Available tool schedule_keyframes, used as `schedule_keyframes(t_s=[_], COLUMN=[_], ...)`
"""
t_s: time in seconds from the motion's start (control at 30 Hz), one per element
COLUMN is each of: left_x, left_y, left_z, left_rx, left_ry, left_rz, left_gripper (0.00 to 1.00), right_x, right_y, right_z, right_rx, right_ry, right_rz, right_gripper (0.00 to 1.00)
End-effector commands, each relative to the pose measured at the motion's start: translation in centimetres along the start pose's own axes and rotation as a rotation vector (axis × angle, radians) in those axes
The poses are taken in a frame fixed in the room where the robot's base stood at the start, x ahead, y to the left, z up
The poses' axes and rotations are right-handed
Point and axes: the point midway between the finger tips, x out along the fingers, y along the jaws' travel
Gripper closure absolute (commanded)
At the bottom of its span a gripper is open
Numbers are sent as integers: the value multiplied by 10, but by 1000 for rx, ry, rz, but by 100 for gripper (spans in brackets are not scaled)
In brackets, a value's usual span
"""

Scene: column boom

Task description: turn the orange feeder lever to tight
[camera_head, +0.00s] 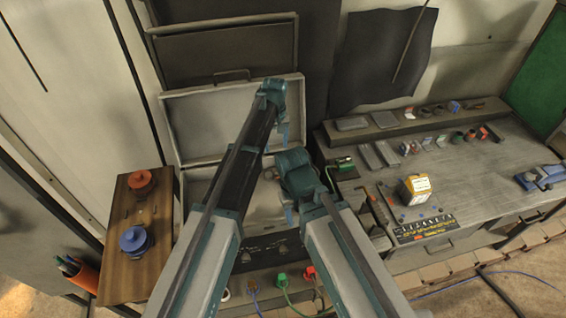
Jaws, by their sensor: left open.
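An orange-red round part (141,182) stands on a brown wooden stand (152,255) at the left. A blue round part (134,240) stands nearer on the same stand. I cannot make out a lever arm or a tight mark on either. My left gripper (283,134) is open, to the right of the stand and apart from it, in front of a grey panel. My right gripper (291,215) is near the middle, below and beside the left one, mostly hidden by its own arm; its jaws cannot be made out.
An orange cup with pens (84,276) is at the lower left. A grey workbench (470,180) at the right holds a yellow box (414,189) and several small parts. Green and red plugs with cables lie at the bottom middle. A grey panel case (205,120) stands behind my arms.

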Motion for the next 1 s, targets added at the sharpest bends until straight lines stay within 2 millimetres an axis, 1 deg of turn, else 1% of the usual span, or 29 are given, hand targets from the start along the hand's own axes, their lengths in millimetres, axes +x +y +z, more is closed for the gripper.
schedule_keyframes(t_s=[0.27, 0.47, 1.0], left_x=[6, 22, 94], left_y=[0, 0, 0], left_z=[0, 0, 1], left_rx=[0, 1, 1], left_ry=[0, 0, 0], left_rz=[1, 0, 0], left_gripper=[34, 34, 34], right_x=[6, 22, 94], right_y=[-1, -2, -8], right_z=[0, -2, -6], right_rx=[0, 1, -6], right_ry=[0, 1, 2], right_rz=[0, 0, 2], right_gripper=[50, 50, 50])
